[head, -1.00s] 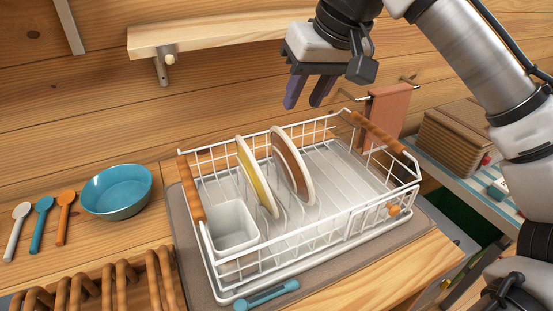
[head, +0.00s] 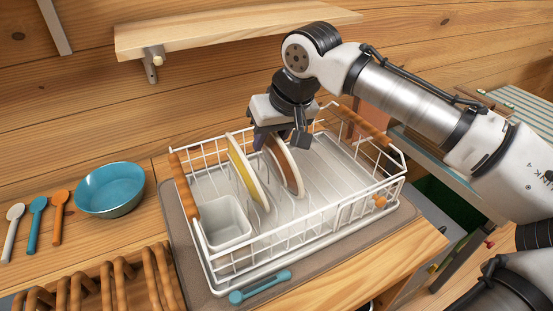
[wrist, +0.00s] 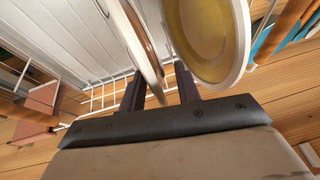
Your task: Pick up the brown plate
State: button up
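The brown plate (head: 287,168), with a pale rim, stands upright in the white wire dish rack (head: 345,215). A yellow plate (head: 243,168) stands upright to its left. My gripper (head: 277,138) is down at the brown plate's upper edge, pointing downward. In the wrist view, the brown plate (wrist: 143,45) shows edge-on between the two dark fingers (wrist: 160,90). The fingers are apart, with a gap on the right side of the rim. The yellow plate (wrist: 205,40) lies just outside the right finger there. The gripper partly hides the brown plate's top in the head view.
A white cup holder (head: 225,222) sits in the rack's left corner. A wooden shelf (head: 230,30) hangs on the wall behind. A blue bowl (head: 110,190) and several spoons lie left. A blue-handled utensil (head: 260,286) lies in front. The rack's right half is empty.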

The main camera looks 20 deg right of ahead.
jog(key=shift+f, duration=0.1)
jog(key=shift+c, duration=0.2)
grip_shut()
jog(key=shift+a, duration=0.1)
dwell(1.1)
